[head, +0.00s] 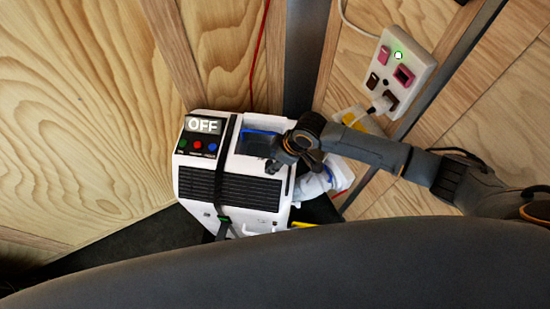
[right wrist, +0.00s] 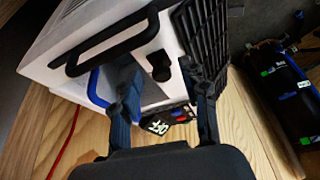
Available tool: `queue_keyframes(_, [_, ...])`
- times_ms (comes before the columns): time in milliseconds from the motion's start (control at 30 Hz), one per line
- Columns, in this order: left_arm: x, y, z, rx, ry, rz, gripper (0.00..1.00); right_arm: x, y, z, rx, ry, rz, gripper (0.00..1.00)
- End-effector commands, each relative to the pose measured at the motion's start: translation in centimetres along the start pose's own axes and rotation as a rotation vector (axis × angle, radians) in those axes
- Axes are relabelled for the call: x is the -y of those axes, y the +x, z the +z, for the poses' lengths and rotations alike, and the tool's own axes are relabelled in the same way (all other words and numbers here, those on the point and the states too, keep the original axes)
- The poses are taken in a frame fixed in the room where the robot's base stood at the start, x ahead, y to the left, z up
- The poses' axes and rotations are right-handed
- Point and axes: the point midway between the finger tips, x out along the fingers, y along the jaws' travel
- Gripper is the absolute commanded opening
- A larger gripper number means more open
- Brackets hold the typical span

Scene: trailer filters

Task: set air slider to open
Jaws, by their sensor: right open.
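The white air machine (head: 195,160) stands against the wooden wall in the head view, with an "OFF" display, coloured buttons, black grilles and a strap across it. My right gripper (head: 290,160) is over its upper right part, beside a blue-edged recess. In the right wrist view the machine's white body (right wrist: 65,45) fills the upper left. A small black knob (right wrist: 160,68), perhaps the air slider, shows between the fingers of the open right gripper (right wrist: 162,78); contact cannot be told. No slider marking is readable. My left gripper is not in view.
A black handle (right wrist: 108,45) is close to the left finger. A power strip (head: 402,70) with a green light and a plug is on the wall at right. A red cable (head: 258,55) hangs behind the machine. A dark canister (right wrist: 285,95) is at the wrist view's right.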

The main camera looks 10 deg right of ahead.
Motion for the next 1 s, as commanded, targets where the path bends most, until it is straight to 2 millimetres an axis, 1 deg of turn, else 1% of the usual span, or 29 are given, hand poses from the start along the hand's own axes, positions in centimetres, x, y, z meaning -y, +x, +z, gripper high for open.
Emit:
queue_keyframes(67, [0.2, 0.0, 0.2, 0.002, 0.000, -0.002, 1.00, 0.0, -0.3, -0.1, -0.001, 0.000, 0.000, 0.45])
queue_keyframes(167, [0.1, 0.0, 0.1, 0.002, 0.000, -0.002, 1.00, -0.1, -1.4, 0.0, -0.002, 0.000, 0.001, 0.45])
queue_keyframes(267, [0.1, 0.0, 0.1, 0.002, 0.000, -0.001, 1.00, -0.1, -3.2, 0.0, -0.002, 0.000, 0.002, 0.45])
queue_keyframes(500, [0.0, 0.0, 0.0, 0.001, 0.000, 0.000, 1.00, -0.2, -8.4, 0.1, -0.002, -0.001, 0.004, 0.45])
queue_keyframes(633, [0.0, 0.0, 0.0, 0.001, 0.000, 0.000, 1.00, -0.1, -10.4, 0.1, -0.001, 0.000, 0.003, 0.45])
queue_keyframes(800, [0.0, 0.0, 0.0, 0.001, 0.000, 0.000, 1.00, -0.1, -11.8, 0.2, 0.000, 0.001, 0.000, 0.45])
queue_keyframes(1000, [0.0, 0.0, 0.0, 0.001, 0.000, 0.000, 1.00, -0.1, -12.1, 0.2, 0.001, 0.002, 0.000, 0.45])
